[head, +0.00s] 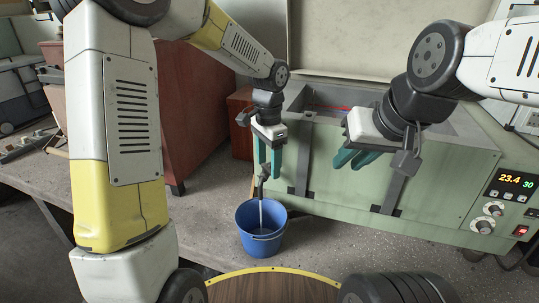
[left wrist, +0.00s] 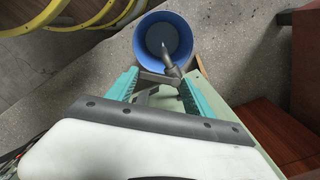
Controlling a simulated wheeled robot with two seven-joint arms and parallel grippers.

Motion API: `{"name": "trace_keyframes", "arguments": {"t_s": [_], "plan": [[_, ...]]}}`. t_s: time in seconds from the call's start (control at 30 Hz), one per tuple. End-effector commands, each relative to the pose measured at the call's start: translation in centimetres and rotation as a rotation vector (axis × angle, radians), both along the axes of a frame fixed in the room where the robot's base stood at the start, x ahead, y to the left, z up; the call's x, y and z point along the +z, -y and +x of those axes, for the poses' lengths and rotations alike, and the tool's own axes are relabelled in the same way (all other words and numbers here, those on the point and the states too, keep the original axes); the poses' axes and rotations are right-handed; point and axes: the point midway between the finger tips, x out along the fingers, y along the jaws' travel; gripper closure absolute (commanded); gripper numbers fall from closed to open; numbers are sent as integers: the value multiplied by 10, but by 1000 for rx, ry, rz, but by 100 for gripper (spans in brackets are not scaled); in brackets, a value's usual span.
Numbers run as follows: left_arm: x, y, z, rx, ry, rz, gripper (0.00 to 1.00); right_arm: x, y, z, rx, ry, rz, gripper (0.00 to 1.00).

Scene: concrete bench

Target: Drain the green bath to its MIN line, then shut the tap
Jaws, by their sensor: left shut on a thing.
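The green bath (head: 330,190) stands on the bench, its open top partly hidden by my right arm. Its tap (head: 263,176) is low at the left end; in the left wrist view the tap (left wrist: 172,70) points over the bucket. A pale stream runs from the spout into the blue bucket (head: 251,244), also in the left wrist view (left wrist: 141,42). My left gripper (head: 268,172) is shut on the tap, its fingers on either side of the handle. My right gripper (head: 357,160) hangs in front of the bath's front wall; its finger gap is unclear. I cannot make out the MIN line or liquid level.
A control panel (head: 510,188) on the bath's right end shows 23.4 and 30, with knobs and a red switch. A red-brown cabinet (head: 190,110) stands behind at the left. The concrete bench (head: 205,213) is clear left of the bucket.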

Motion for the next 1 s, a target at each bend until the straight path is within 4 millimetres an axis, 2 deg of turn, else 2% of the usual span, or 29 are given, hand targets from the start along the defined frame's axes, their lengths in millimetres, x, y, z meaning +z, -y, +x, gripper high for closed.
{"name": "trace_keyframes", "arguments": {"t_s": [0.13,0.17,0.23,0.27,0.63,1.0], "plan": [[1,1,0,0,1,-2,80,0,0,0,0,0,0,76],[1,1,0,0,1,-2,36,0,0,0,0,0,0,76],[1,1,0,0,1,-2,22,0,0,0,0,0,0,76],[1,1,0,1,1,-2,18,0,0,0,0,0,0,76],[6,0,1,2,1,0,18,0,0,0,0,0,0,76],[64,1,1,2,5,-2,18,0,0,0,0,0,0,76]]}}
